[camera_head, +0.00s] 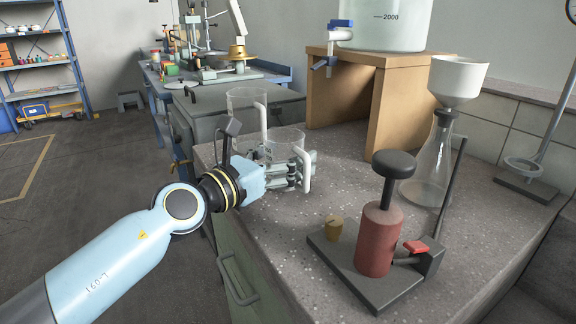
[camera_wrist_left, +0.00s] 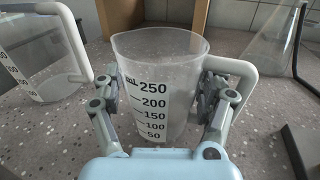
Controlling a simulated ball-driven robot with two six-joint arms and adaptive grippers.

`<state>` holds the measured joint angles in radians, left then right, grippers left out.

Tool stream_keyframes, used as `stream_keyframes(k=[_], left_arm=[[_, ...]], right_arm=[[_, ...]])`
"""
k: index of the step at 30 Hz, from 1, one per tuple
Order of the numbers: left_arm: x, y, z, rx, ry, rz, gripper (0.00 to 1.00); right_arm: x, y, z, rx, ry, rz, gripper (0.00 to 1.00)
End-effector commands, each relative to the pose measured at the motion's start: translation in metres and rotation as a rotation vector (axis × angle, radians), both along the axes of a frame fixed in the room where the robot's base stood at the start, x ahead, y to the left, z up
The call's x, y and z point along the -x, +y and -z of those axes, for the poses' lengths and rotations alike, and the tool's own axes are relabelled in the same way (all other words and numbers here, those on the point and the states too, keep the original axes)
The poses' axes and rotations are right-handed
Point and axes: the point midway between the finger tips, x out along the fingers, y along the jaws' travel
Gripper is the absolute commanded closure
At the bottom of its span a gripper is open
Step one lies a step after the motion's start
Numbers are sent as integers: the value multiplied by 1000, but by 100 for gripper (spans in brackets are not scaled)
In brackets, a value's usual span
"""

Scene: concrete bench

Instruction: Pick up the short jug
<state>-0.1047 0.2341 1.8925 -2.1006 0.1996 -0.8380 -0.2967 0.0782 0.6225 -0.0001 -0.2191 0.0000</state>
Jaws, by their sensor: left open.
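The short jug (camera_head: 283,138) is clear plastic with a white handle and stands upright on the bench, partly hidden behind my left gripper (camera_head: 296,172). In the left wrist view the short jug (camera_wrist_left: 158,75) shows black marks up to 250, with its handle to the right. There my left gripper (camera_wrist_left: 164,112) is open, with one finger on each side of the jug. The right finger is close to the handle. I cannot tell whether either finger touches. A taller clear jug (camera_head: 243,103) stands behind it; it also shows at the left of the wrist view (camera_wrist_left: 35,65).
A red press-like device (camera_head: 378,240) on a dark base and a small cork (camera_head: 334,228) stand nearer on the bench (camera_head: 290,235). A flask with a funnel (camera_head: 432,160) is to the right. A wooden stand (camera_head: 395,80) carries a large container behind.

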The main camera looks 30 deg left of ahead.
Motion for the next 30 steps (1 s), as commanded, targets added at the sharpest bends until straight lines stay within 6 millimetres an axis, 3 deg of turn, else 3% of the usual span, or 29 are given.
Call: stream_keyframes(k=[1, 12, 23, 30], left_arm=[[0, 0, 0, 0, 0, 0, 28], [0, 0, 0, 0, -1, 0, 75], [0, 0, -3, 0, -2, 0, 75], [0, 0, -25, 0, -4, 0, 75]], right_arm=[[1, -1, 0, 1, 2, -1, 60], [4, -4, 0, 4, 7, -1, 60], [4, -3, -2, 4, 7, -1, 60], [-2, -2, -21, 2, -3, 0, 60]])
